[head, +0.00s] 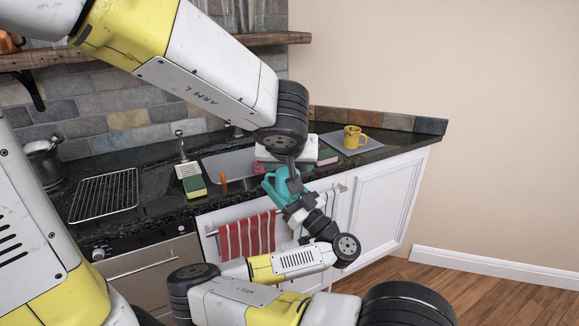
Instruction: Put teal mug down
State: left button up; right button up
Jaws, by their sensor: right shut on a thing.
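The teal mug (274,184) is in front of the counter's front edge, near the sink, as the head view shows it. My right gripper (290,199) is shut on it, reaching up from below. I cannot tell whether the mug touches the counter. Part of the mug is covered by dark parts at the end of my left arm. My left gripper (293,172) shows only as a thin dark shape beneath the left wrist, overlapping the mug in the picture; its jaws cannot be made out.
A yellow mug (353,137) stands on a grey mat (367,143) at right. A red striped towel (247,238) hangs below the edge.

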aim_at(282, 184)
pick_arm(q)
jog(key=x, duration=1.2)
pick_arm(e)
jog(key=shift+a, duration=0.1)
pick_arm(q)
jog(key=shift+s+d, duration=0.15)
jog(key=c, duration=1.3)
grip_shut()
pick_arm(e)
jog(key=o, duration=1.8)
jog(key=shift+c, duration=0.2)
